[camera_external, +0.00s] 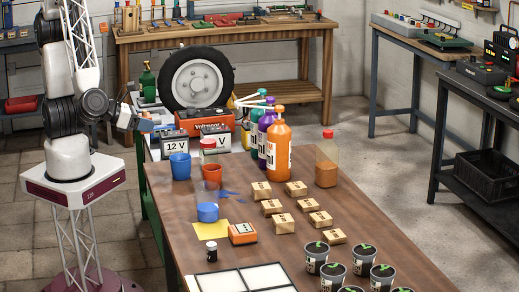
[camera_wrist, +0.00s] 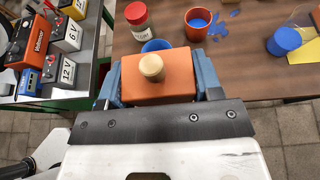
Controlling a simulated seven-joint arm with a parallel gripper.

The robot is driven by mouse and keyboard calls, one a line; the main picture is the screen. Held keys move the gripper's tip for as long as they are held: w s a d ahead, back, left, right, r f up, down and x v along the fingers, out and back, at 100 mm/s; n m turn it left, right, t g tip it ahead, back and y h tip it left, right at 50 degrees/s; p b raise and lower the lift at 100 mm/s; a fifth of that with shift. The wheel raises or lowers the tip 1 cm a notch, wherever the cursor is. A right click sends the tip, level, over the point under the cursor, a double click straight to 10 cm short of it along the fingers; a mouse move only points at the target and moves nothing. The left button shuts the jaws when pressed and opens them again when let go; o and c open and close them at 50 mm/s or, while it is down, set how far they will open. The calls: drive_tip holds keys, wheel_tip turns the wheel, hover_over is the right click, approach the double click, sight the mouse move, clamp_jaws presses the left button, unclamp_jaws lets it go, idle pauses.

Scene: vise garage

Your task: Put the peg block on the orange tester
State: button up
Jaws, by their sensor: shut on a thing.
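My gripper (camera_wrist: 157,84) has blue fingers and is shut on the peg block (camera_wrist: 130,86), an orange block with a pale round peg on its top face. In the external view, my gripper (camera_external: 146,124) is raised at the left, near the far left end of the brown table; the peg block is hardly distinguishable there. The orange tester (camera_external: 242,234) appears to be the small orange device lying on the table, to the right of the yellow sheet. It is apart from my gripper and not seen in the wrist view.
Batteries (camera_wrist: 68,69) and an orange Voltmaster box (camera_wrist: 33,40) stand left of the block. A blue cup (camera_external: 180,166), red-capped jar (camera_wrist: 137,16), orange cup (camera_wrist: 197,22) and blue-filled container (camera_external: 207,212) stand on the table (camera_external: 160,205). Bottles (camera_external: 278,145), small boxes and potted seedlings occupy its right side.

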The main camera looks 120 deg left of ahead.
drive_tip(key=shift+r, duration=0.5)
drive_tip(key=shift+w+d+r, duration=0.1)
drive_tip(key=shift+w+d, duration=0.05)
drive_tip(key=shift+w, duration=0.15)
drive_tip(key=w+d+r, duration=0.1)
drive_tip(key=w+d, duration=0.3)
drive_tip(key=w, duration=0.5)
drive_tip(key=w+d+r, duration=0.1)
drive_tip(key=w+d, duration=0.3)
drive_tip(key=w, duration=0.5)
hover_over(242, 228)
wheel_tip(242, 228, down, 6)
drive_tip(key=shift+f, duration=0.55)
drive_tip(key=shift+f, duration=3.15)
drive_tip(key=shift+f, duration=0.1)
